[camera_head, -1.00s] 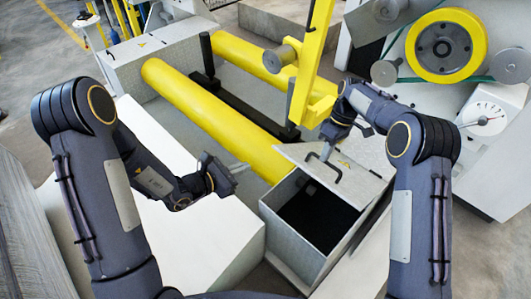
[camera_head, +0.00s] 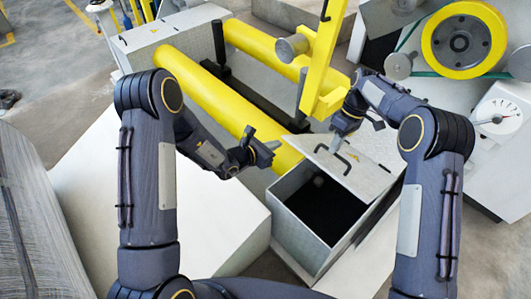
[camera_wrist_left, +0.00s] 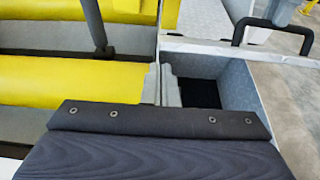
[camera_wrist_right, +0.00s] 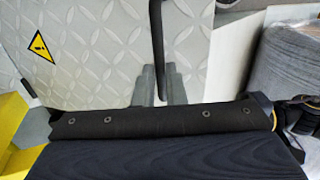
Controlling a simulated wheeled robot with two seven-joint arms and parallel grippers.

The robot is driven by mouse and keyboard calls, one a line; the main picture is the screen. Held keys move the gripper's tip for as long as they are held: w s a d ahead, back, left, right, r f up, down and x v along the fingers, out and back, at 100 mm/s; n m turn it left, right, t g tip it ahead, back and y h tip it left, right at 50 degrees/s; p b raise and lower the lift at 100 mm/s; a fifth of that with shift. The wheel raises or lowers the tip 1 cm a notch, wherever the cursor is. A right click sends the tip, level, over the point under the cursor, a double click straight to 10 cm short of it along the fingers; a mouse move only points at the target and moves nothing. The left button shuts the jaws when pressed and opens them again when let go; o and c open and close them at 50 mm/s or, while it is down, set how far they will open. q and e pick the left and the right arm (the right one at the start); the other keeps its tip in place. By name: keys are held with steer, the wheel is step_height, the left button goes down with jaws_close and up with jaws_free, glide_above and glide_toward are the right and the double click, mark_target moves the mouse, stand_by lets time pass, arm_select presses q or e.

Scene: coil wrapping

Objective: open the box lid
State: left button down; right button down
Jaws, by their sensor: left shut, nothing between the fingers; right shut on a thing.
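The grey box (camera_head: 292,222) stands open at the front with a dark interior. The left wrist view also shows the box (camera_wrist_left: 236,82). Its grey lid (camera_head: 372,178) lies back from the opening, with a black handle (camera_head: 333,160) on top. The right wrist view shows the lid's patterned plate (camera_wrist_right: 100,70) and a warning sticker. My right gripper (camera_head: 335,143) is shut on the handle (camera_wrist_right: 157,40); the fingers partly hide it. My left gripper (camera_head: 270,153) is shut and empty, to the left of the box's far edge.
Yellow rollers (camera_head: 205,90) run behind the left gripper. A yellow upright arm (camera_head: 322,65) stands close behind the right gripper. A white block (camera_head: 215,215) fills the space left of the box. A machine with a yellow wheel (camera_head: 463,40) is at the right.

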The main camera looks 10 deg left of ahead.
arm_select(q)
steer(key=shift+w+d+r, duration=0.15)
steer(key=shift+w+r, duration=0.05)
steer(key=shift+r, duration=0.15)
arm_select(e)
steer(key=shift+w+d+f, duration=0.4)
steer(key=shift+w+d, duration=0.05)
steer(key=shift+d, duration=0.1)
arm_select(q)
steer(key=shift+w+d+r, duration=0.25)
steer(key=shift+w+r, duration=0.15)
steer(key=shift+r, duration=0.25)
steer(key=shift+w+d+r, duration=0.25)
steer(key=shift+w+r, duration=0.1)
steer(key=shift+r, duration=0.3)
arm_select(e)
steer(key=shift+f, duration=0.1)
steer(key=c, duration=1.9)
jaws_free()
steer(key=o, duration=0.4)
steer(key=shift+w+d+f, duration=0.1)
steer(key=shift+w+f, duration=0.1)
arm_select(q)
steer(key=shift+w+f, duration=0.1)
steer(key=shift+f, duration=0.2)
arm_select(e)
steer(key=shift+r, duration=0.35)
